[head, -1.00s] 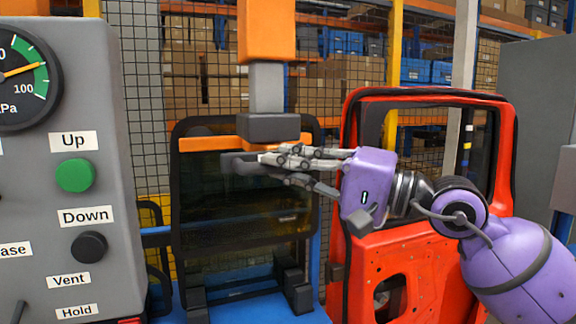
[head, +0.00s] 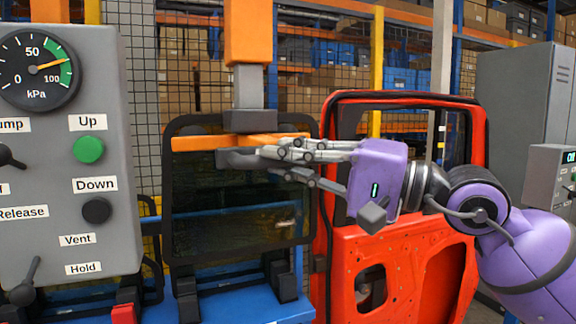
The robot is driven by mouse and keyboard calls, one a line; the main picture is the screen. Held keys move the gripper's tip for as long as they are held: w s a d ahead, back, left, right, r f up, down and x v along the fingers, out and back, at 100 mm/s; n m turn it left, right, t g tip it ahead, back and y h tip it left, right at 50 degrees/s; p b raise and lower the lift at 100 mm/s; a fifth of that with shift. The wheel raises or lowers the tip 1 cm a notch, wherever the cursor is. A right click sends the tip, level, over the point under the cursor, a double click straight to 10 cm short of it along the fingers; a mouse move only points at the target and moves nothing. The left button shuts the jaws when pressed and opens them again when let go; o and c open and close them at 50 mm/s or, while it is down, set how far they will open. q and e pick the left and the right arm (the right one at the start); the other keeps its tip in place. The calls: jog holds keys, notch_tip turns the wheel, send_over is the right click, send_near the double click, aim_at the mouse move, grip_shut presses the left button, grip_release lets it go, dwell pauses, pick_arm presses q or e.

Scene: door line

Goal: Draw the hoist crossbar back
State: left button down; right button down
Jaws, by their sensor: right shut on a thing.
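The hoist crossbar is an orange bar (head: 196,143) with a dark grey bar (head: 236,159) in front of it. It crosses the top of a dark glass pane (head: 230,195) with a black rim. A dark block on the orange hoist column (head: 248,32) sits just above. My right gripper (head: 268,161) comes in from the right, with its grey fingers shut on the crossbar's dark grey bar. The fingers hide its right part. My left gripper is not in view.
A grey control panel (head: 104,233) stands close at left, its needle in the green. A blue stand (head: 240,308) with black uprights is below the pane. A red door (head: 405,240) stands behind my right arm. Grey cabinets (head: 525,100) are at far right.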

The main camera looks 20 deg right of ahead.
jog(key=shift+s+a+f, duration=0.1)
jog(key=shift+a+f, duration=0.05)
jog(key=shift+f, duration=0.05)
jog(key=c, duration=2.1)
grip_release()
jog(key=o, duration=0.4)
jog(key=shift+s+r, duration=0.15)
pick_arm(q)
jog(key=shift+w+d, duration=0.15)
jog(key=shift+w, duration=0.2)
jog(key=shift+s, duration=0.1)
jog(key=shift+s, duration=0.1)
pick_arm(e)
jog(key=v, duration=1.2)
